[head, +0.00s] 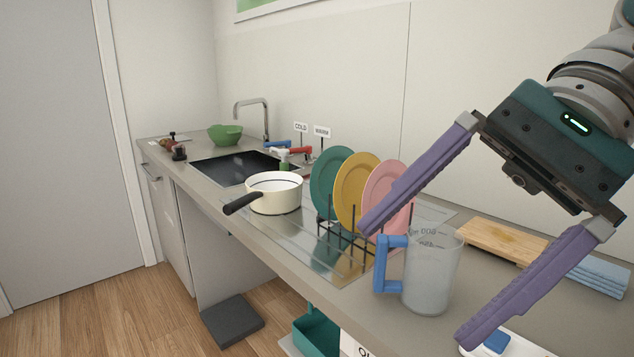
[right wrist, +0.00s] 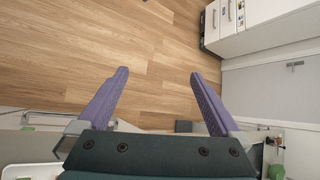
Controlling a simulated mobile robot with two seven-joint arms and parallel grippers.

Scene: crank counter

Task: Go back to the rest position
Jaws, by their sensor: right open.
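My right gripper (head: 416,285) comes in from the upper right in the head view, with its two purple fingers spread wide. In that picture its fingertips lie in front of the plate rack and the measuring jug. In the right wrist view the fingers (right wrist: 159,74) are apart with nothing between them, and wooden floor shows beyond. My left gripper is not in view.
A clear jug (head: 434,275) with a blue handle stands on the counter (head: 300,250). Coloured plates (head: 352,190) stand in a rack beside a white pan (head: 275,195). A wooden board (head: 500,240) and blue cloths (head: 600,274) lie at right. A dark pedal-like block (head: 232,320) is on the floor.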

